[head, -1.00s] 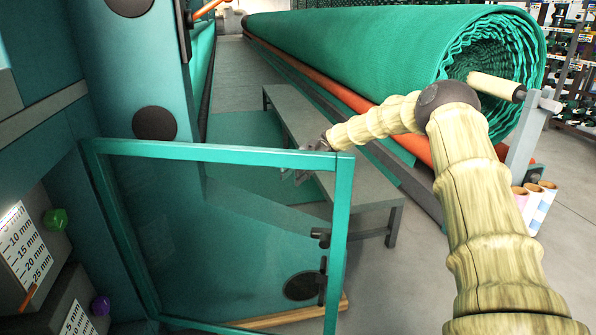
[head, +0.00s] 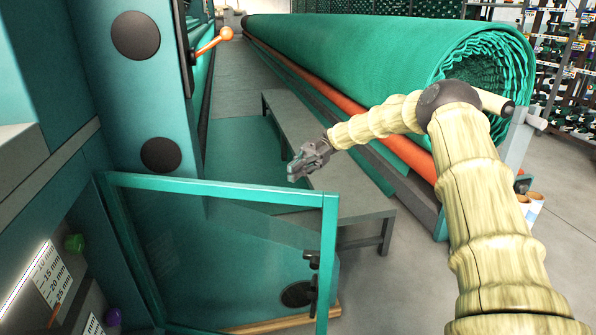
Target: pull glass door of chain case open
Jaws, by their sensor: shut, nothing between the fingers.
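The glass door (head: 225,250) of the chain case has a teal frame and a clear pane. It stands swung out from the case at the left, well open. Its dark handle (head: 313,285) is on the free edge at the right. The chain case (head: 70,270) shows its inside at the lower left, with white millimetre labels and a green and a purple knob. My gripper (head: 291,173) is shut and empty. It is above and beyond the door's top edge, apart from the door and handle.
A grey bench (head: 320,165) stands behind the door and my gripper. A big roll of green netting (head: 400,70) lies along the right, with an orange bar beneath it. An orange-knobbed lever (head: 214,40) sticks out from the teal machine. Grey floor is clear at lower right.

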